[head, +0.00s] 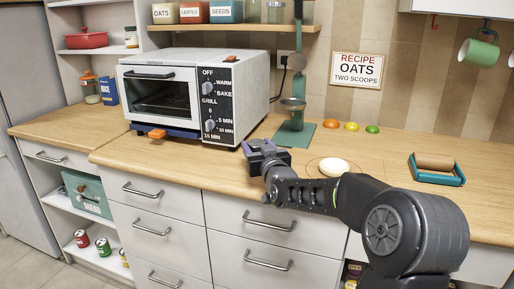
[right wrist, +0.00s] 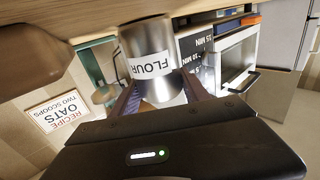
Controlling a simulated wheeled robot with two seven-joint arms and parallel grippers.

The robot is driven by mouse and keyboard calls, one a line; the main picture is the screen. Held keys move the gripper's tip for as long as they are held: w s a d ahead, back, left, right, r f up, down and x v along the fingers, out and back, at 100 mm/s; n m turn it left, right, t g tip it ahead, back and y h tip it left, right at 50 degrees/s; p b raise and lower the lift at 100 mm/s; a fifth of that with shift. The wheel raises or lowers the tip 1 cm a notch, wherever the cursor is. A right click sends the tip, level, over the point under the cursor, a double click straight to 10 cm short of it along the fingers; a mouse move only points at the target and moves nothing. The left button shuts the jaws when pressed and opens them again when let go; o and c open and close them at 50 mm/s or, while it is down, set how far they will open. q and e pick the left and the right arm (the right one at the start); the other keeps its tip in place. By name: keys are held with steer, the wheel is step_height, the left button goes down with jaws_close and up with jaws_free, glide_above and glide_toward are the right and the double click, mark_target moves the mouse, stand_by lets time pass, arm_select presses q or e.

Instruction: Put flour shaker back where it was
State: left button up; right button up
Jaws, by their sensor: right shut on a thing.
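My right gripper (head: 264,150) is over the wooden counter, in front of the toaster oven's right side. The right wrist view shows the flour shaker (right wrist: 150,82), a silver metal cylinder with a white FLOUR label, between the two fingers of the right gripper (right wrist: 160,100). The gripper is shut on it. In the head view the gripper and arm hide the shaker. I cannot tell whether its base touches the counter. My left gripper is not in view.
The toaster oven (head: 197,92) stands left. A green stand with a metal cup (head: 292,106) is behind my gripper. A white round thing (head: 328,167) lies inside a thin ring on the counter, beside my arm. A blue tray (head: 437,174) with a brown roll is at right.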

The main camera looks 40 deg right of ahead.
steer(key=shift+f, duration=0.1)
steer(key=o, duration=1.6)
steer(key=shift+c, duration=0.2)
steer(key=shift+s, duration=0.15)
steer(key=b+v, duration=0.1)
steer(key=v, duration=1)
steer(key=shift+s+a, duration=0.2)
steer(key=shift+s, duration=0.15)
